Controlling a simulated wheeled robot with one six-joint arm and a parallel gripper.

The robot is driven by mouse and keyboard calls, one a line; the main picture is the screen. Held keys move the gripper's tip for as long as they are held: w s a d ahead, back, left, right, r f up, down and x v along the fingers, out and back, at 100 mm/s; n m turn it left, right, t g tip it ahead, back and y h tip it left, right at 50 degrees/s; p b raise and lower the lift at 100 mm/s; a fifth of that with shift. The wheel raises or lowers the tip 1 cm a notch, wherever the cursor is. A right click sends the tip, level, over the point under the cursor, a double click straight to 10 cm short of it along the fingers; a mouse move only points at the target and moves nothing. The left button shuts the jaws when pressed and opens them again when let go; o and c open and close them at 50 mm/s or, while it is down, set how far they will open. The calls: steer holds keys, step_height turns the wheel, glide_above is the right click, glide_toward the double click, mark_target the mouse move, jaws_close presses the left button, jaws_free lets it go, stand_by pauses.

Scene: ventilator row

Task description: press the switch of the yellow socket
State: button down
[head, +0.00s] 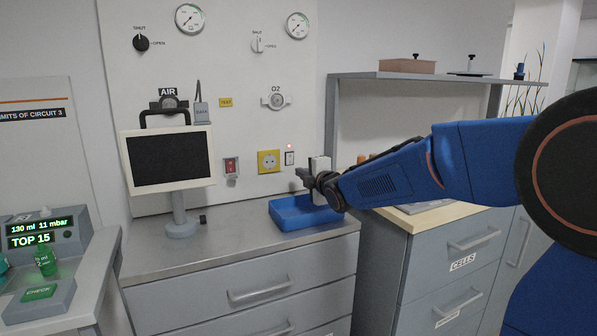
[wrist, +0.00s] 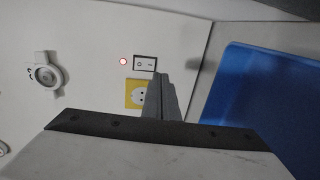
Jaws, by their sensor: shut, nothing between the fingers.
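The yellow socket (head: 268,161) is on the pale wall panel. A small white switch with a dark frame (head: 289,158) is just right of it, with a lit red lamp (head: 289,146) above the switch. In the wrist view, which is turned sideways, the switch (wrist: 145,64), the red lamp (wrist: 122,61) and the partly covered yellow socket (wrist: 133,92) lie just left of my fingers. My gripper (head: 301,173) is shut and empty, slightly below and right of the switch in the head view. I cannot tell whether the fingertips touch the panel.
A blue tray (head: 291,222) stands on the counter below my gripper. A red rocker switch (head: 231,166) is left of the socket. A monitor (head: 168,158) stands further left. The O2 outlet (head: 276,98) is above the socket. A shelf unit (head: 420,77) stands at the right.

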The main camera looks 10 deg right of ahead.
steer(key=v, duration=0.2)
steer(key=f+v, duration=0.1)
steer(key=v, duration=0.4)
steer(key=shift+s+f, duration=0.25)
steer(key=shift+f, duration=0.1)
steer(key=shift+s+d, duration=0.1)
